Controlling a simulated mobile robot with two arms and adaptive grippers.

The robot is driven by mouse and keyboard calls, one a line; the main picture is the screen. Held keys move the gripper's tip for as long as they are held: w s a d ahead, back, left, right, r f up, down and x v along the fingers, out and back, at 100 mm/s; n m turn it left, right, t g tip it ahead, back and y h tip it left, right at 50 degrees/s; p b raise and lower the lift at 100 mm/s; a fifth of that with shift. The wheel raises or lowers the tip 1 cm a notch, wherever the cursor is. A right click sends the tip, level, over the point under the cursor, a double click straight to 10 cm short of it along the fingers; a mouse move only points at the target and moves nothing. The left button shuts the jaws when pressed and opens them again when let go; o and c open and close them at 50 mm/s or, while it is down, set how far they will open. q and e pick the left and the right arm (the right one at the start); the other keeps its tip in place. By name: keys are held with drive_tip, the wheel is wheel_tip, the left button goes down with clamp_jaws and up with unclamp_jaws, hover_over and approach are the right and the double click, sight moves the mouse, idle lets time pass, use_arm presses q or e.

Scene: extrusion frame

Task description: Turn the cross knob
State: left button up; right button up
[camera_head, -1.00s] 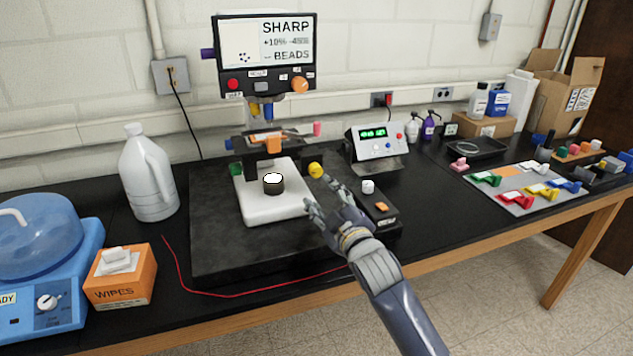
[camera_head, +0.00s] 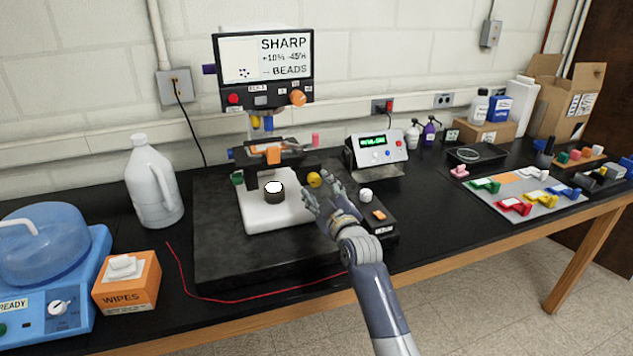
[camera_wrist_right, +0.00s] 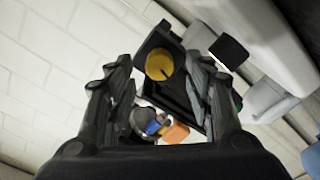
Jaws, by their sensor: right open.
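A round yellow knob (camera_head: 314,180) sits at the right side of the microscope-like instrument, beside its white stage block (camera_head: 285,212). No cross shape can be made out on it. My right gripper (camera_head: 321,192) is open and empty, with its fingers close to the knob on its near side. In the right wrist view the yellow knob (camera_wrist_right: 159,66) shows between the two open fingers (camera_wrist_right: 158,84), beyond their tips or level with them; contact cannot be told. It has a dark line on its face. My left gripper is not in view.
A dark round piece with a white top (camera_head: 274,192) stands on the stage block. A small black box with a white knob (camera_head: 366,195) and an orange button is right of my gripper. A display unit (camera_head: 378,148) stands behind. A red cable (camera_head: 230,299) lies in front.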

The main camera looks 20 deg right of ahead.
sight(316, 182)
drive_tip(key=shift+w, duration=1.6)
drive_tip(key=c, duration=1.1)
